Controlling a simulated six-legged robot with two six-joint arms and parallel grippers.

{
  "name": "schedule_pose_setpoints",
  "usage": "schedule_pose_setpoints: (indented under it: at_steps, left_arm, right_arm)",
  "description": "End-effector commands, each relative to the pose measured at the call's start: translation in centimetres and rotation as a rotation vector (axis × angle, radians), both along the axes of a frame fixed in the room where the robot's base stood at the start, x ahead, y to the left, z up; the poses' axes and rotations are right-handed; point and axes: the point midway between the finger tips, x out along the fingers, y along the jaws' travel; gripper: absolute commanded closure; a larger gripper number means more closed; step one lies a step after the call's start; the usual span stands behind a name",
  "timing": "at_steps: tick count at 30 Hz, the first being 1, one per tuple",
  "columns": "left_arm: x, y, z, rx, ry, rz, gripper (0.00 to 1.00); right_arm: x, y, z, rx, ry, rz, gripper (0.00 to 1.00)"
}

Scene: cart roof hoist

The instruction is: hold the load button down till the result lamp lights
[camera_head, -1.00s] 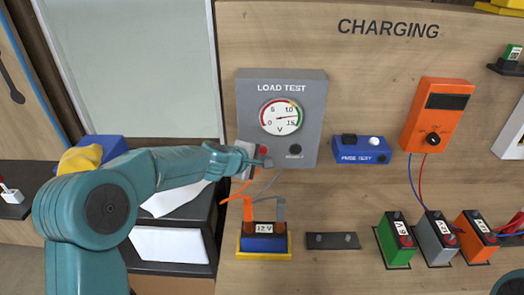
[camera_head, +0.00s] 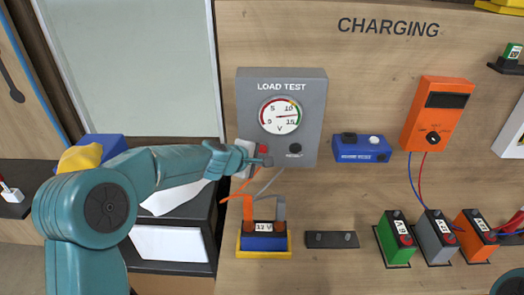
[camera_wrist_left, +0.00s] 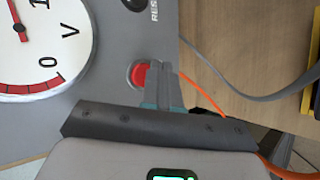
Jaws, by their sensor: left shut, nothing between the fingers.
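The grey load tester (camera_head: 310,90) hangs on the wooden wall, with a round dial (camera_head: 281,116) whose red needle points right. A dark round lamp (camera_head: 295,148) sits low on its face and looks unlit. The red button (camera_head: 263,149) is at its lower left. My left gripper (camera_head: 264,161) is shut and empty at the button. In the left wrist view its fingertips (camera_wrist_left: 162,72) overlap one edge of the red button (camera_wrist_left: 138,72). I cannot tell how far the button is pressed. My right gripper is out of view.
A 12 V battery (camera_head: 263,242) with orange and grey clips stands in a yellow holder below the tester. A blue fuse tester (camera_head: 362,148) and an orange meter (camera_head: 437,112) are to the right. Several batteries stand lower right. A dark shelf (camera_head: 205,225) is behind my left arm.

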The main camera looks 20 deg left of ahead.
Motion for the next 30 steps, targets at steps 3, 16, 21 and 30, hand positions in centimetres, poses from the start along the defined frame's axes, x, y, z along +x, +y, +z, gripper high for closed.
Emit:
schedule_pose_setpoints:
  at_steps: [3, 16, 21, 30]
  left_arm:
    - [0.0, 0.0, 0.0, 0.0, 0.0, 0.0, 1.0]
    - [0.0, 0.0, 0.0, 0.0, 0.0, 0.0, 1.0]
    - [0.0, 0.0, 0.0, 0.0, 0.0, 0.0, 1.0]
    - [0.77, 0.2, 0.08, 0.001, 0.001, -0.001, 1.0]
  right_arm:
    - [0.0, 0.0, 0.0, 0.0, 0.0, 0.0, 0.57]
    - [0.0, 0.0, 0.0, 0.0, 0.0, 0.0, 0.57]
    - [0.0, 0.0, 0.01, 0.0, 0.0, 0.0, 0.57]
    - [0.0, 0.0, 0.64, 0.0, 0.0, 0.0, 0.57]
